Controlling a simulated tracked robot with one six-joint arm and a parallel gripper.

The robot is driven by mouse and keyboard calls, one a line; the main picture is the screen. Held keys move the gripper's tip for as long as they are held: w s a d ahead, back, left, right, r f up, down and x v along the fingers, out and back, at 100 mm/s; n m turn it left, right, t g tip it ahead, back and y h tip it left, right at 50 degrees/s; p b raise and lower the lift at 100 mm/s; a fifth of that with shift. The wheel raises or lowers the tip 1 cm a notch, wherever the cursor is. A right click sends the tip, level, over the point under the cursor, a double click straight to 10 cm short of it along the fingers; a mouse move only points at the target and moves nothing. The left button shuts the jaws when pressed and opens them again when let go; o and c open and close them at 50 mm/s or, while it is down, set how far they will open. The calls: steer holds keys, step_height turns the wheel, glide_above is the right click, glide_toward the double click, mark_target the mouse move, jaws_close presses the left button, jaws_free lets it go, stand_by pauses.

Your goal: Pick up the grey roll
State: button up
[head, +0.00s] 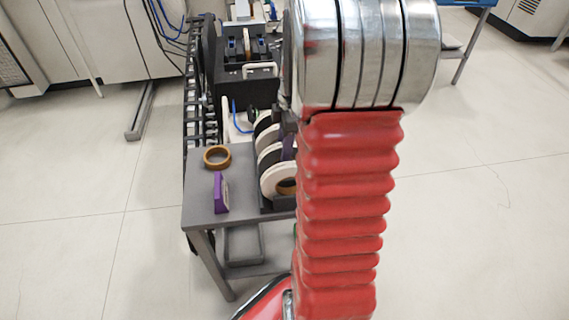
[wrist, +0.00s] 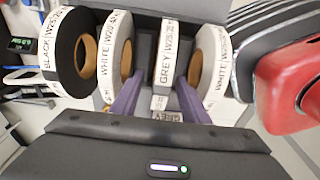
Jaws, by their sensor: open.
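The grey roll (wrist: 168,55) stands upright in a row of rolls in the wrist view, its white rim label reading GREY. My gripper (wrist: 160,84) is open. Its two purple fingers point at the grey roll, one to each side of its lower part in the picture. I cannot tell whether they touch it. In the head view my arm hides most of the gripper and part of the roll rack (head: 265,203); I cannot pick out the grey roll there.
In the wrist view a black roll (wrist: 67,50) and a white roll (wrist: 116,52) stand left of the grey one, another white roll (wrist: 213,60) right. In the head view, a brown ring (head: 217,157) and a purple object (head: 221,193) are on the grey table (head: 200,208).

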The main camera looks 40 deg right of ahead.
steer(key=shift+a+f, duration=0.2)
steer(key=shift+f, duration=2.15)
steer(key=shift+c, duration=0.2)
jaws_close()
